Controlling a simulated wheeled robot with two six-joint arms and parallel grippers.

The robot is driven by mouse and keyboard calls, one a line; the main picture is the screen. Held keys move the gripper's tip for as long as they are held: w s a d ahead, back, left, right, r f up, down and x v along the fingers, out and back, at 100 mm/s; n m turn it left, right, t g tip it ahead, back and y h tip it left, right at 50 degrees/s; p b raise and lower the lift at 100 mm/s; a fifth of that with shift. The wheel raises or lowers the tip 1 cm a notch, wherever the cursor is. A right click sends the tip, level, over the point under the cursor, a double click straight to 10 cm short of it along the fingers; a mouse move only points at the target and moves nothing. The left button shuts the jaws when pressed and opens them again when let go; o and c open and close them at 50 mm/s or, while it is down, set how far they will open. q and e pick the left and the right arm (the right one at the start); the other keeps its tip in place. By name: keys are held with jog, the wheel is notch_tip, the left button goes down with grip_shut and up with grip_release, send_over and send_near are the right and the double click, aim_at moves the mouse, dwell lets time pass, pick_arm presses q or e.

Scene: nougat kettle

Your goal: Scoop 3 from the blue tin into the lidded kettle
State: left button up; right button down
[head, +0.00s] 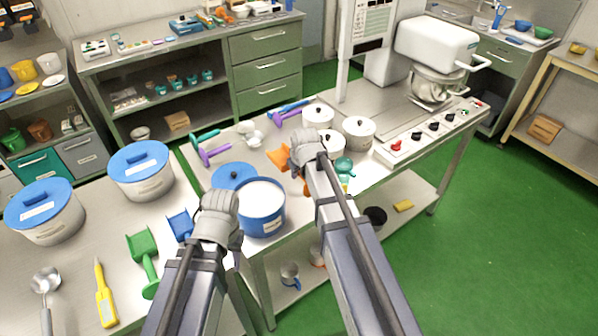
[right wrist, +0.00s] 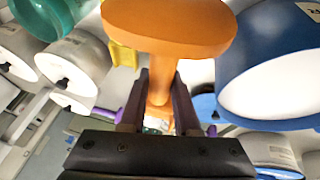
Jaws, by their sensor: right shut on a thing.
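The blue tin (head: 264,222) stands open on the middle table, full of white material; its side also shows in the right wrist view (right wrist: 262,45). My right gripper (right wrist: 158,100) is shut on the handle of an orange scoop (right wrist: 170,25). The scoop (head: 278,157) is beyond the tin and to its right in the head view, clear of the white material. White lidded pots (head: 358,134) stand to the right; I cannot tell which is the kettle. My left gripper (head: 217,205) is left of the tin, beside a blue scoop (head: 180,224); its fingers are hidden.
A blue lid (head: 232,175) lies behind the tin. Purple (head: 214,154) and teal scoops lie at the back left. A teal vessel (head: 344,166) stands near my right wrist. Two closed blue-lidded tubs (head: 140,175), a green scoop (head: 143,262) and a yellow tool (head: 104,295) are at left.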

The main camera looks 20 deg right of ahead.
pick_arm(q)
jog(key=shift+r+p, duration=0.35)
jog(key=shift+r, duration=0.4)
pick_arm(e)
jog(key=shift+r, duration=0.75)
pick_arm(q)
jog(key=shift+r, duration=0.1)
pick_arm(e)
jog(key=shift+r, duration=0.1)
